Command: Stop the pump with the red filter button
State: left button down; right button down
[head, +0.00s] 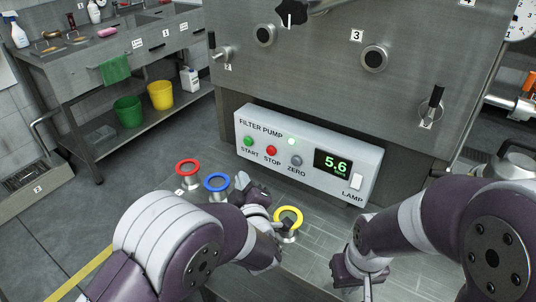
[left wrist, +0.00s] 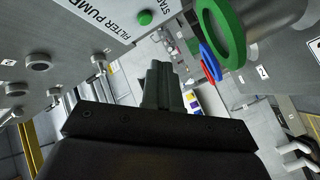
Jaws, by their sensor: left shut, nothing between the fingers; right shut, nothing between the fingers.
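The white filter pump box (head: 308,154) is mounted low on the steel front. Its red STOP button (head: 271,151) sits between the green START button (head: 248,141) and the grey ZERO button (head: 296,160). The display (head: 332,164) reads 5.6 and a lamp above the buttons glows green. My left gripper (head: 246,190) is shut and empty, below the box and apart from STOP. In the left wrist view its fingers (left wrist: 160,85) are together, with START (left wrist: 145,17) beyond; STOP is not visible there. My right gripper (head: 360,274) is shut and empty, low on the right.
Red (head: 187,168), blue (head: 216,182) and yellow (head: 288,215) ringed fittings stand below the box near my left arm. A green ring (left wrist: 220,28) is close in the left wrist view. Black-handled valves and steel ports line the front above. Open floor lies left.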

pick_arm(q)
jog(key=w+d, duration=0.5)
jog(key=w, duration=0.2)
jog(key=shift+b, duration=0.4)
pick_arm(e)
jog(key=shift+f, duration=0.45)
pick_arm(q)
jog(key=shift+w+d, duration=0.15)
dwell(1.2)
jog(key=shift+w+d, duration=0.2)
jog(key=shift+w, duration=0.05)
jog(key=shift+w+d, duration=0.25)
jog(key=shift+w, duration=0.1)
pick_arm(e)
jog(key=shift+f, duration=0.1)
dwell(0.6)
pick_arm(q)
jog(key=shift+s, duration=0.1)
jog(key=shift+s+a, duration=0.5)
jog(key=shift+s, duration=0.1)
jog(key=shift+s+a, duration=0.75)
jog(key=shift+s, duration=0.3)
jog(key=shift+s+a, duration=0.75)
jog(key=shift+s, duration=0.25)
